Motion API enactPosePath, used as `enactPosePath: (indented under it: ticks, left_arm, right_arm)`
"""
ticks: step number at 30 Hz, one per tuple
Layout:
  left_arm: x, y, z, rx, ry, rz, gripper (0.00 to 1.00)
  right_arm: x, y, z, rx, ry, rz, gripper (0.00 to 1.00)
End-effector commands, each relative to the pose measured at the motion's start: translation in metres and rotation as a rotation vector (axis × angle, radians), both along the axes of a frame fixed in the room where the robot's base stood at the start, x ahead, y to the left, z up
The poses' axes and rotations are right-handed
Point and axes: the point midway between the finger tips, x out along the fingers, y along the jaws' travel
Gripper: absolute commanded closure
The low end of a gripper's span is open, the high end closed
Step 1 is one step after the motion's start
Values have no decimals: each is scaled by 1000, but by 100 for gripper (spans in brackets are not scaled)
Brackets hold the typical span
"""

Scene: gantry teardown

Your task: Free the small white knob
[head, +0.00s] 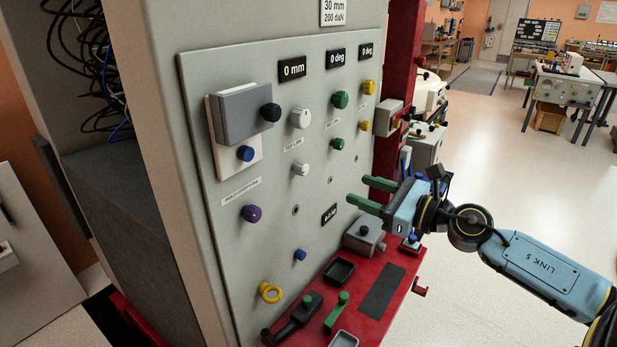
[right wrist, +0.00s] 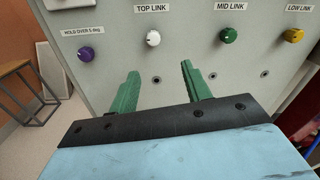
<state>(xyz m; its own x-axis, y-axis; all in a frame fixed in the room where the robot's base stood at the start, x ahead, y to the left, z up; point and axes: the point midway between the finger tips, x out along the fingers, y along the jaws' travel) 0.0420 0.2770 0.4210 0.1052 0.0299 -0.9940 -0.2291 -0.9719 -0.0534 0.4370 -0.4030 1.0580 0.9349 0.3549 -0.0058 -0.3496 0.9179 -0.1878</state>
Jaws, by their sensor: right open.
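The small white knob (head: 300,169) sits on the grey panel under the top link label, below a larger white knob (head: 300,118). In the right wrist view the small white knob (right wrist: 153,39) is beyond and slightly above the gap between my fingers. My right gripper (head: 358,190) is open with green fingers pointing at the panel. Its fingers (right wrist: 160,72) are empty and apart from the knob. My left gripper is not in view.
Green knobs (head: 340,99) and yellow knobs (head: 369,87) are right of the white ones; a purple knob (head: 252,213) is lower left. A red bench (head: 374,325) below holds a black tray (head: 339,271) and green-handled tools. Open floor lies to the right.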

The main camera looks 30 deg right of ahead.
Motion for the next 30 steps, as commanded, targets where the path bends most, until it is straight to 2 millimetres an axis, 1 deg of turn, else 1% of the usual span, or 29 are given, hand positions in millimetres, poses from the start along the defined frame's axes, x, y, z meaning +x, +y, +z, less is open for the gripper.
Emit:
enactPosePath:
  ticks: [1, 5, 14, 17, 24, 30]
  left_arm:
    - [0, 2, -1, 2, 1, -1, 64]
    - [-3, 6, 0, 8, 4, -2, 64]
    - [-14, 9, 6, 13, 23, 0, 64]
    - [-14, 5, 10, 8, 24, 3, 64]
    - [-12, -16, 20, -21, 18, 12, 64]
    - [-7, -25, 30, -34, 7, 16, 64]
  right_arm:
    - [-1, 6, 6, -40, -18, 19, 52]
    - [2, 14, 12, -74, -35, 35, 52]
    - [30, 24, 14, -69, -36, 32, 52]
    - [40, 28, 14, -68, -36, 32, 52]
    - [63, 36, 14, -65, -35, 29, 52]
    - [82, 44, 14, -63, -36, 27, 52]
